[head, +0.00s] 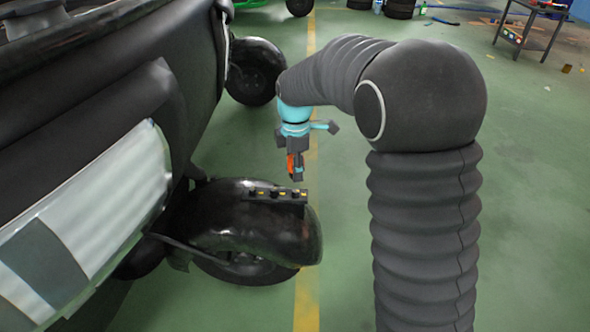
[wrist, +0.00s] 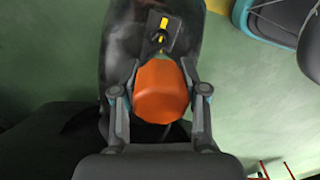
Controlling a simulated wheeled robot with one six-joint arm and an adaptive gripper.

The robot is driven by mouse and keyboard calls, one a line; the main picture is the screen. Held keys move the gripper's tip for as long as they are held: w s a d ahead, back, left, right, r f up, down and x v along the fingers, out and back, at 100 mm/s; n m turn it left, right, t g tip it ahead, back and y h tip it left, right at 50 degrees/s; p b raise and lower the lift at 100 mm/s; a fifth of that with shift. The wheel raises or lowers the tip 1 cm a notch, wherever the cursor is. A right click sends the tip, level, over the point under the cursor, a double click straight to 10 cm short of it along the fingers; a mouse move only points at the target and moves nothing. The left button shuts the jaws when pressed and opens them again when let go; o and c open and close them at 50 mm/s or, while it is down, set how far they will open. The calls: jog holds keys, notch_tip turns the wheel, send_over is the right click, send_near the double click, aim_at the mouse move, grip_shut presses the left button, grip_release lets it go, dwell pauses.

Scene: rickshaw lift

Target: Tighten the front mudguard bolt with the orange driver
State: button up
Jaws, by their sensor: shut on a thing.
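My gripper (head: 296,172) is shut on the orange driver (head: 291,164). It hangs above the right end of the black front mudguard (head: 240,225). In the wrist view the driver's orange handle (wrist: 162,92) sits between both fingers and faces the camera end-on. The handle hides most of what lies beyond it, and I cannot make out the driver's tip. A dark bar (head: 262,195) with several yellow-marked bolts lies on the mudguard. In the wrist view a dark bracket (wrist: 150,34) with yellow marks shows just beyond the handle. I cannot tell whether the driver touches a bolt.
The dark rickshaw body (head: 110,110) fills the left side, with another wheel (head: 256,72) farther back. A tool cart (head: 527,30) stands at the back right.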

jog(key=shift+r, duration=1.75)
